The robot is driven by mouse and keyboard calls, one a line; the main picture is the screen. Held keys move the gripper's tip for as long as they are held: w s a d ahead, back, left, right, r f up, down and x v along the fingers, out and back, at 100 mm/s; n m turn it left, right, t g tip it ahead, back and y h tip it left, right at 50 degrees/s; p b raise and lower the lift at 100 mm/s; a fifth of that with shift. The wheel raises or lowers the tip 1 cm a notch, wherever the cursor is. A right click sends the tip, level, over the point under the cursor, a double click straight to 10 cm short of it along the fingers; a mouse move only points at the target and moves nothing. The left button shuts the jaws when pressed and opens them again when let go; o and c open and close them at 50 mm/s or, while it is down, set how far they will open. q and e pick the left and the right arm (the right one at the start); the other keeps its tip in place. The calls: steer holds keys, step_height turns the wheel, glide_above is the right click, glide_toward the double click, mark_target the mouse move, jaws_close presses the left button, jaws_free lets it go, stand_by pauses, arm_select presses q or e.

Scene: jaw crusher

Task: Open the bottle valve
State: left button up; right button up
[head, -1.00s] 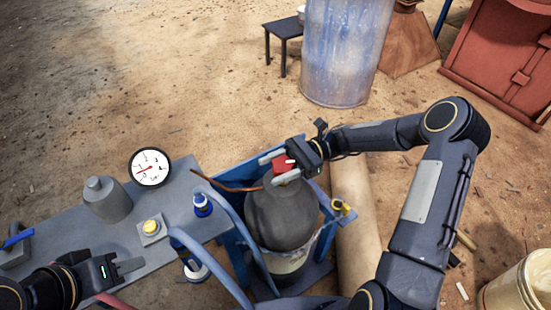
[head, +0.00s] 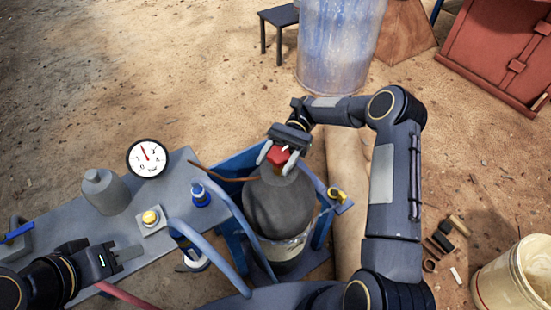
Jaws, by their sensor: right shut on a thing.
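The grey gas bottle (head: 278,207) stands upright in a blue frame, with a red valve knob (head: 279,156) on top. My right gripper (head: 279,158) reaches down from behind the bottle, its two fingers on either side of the red knob, shut on it. A round white gauge (head: 148,158) with a red needle stands at the back of the grey bench; its needle points up and slightly left. My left gripper (head: 128,254) is over the bench's front left, away from the bottle, with nothing visible in it; its finger gap is not clear.
The grey bench (head: 178,185) carries a grey canister (head: 105,191), a yellow button box (head: 151,218) and a blue-capped item (head: 201,195). Blue curved tubes (head: 210,258) pass close to the bottle. A blue barrel (head: 338,45) stands behind; a bucket (head: 517,278) is at right.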

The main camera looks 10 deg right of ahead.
mark_target(276, 158)
stand_by(0.3)
steer(key=o, duration=1)
steer(key=shift+c, duration=0.2)
steer(key=shift+r, duration=0.25)
step_height(276, 158, up, 3)
steer(key=shift+f+p, duration=0.2)
steer(key=shift+p, duration=0.1)
steer(key=s+a+r+p, duration=0.2)
steer(key=s+a+r, duration=0.1)
steer(key=s+r, duration=0.7)
steer(key=s, duration=0.3)
steer(key=shift+s+a, duration=0.3)
steer(key=shift+a, duration=0.05)
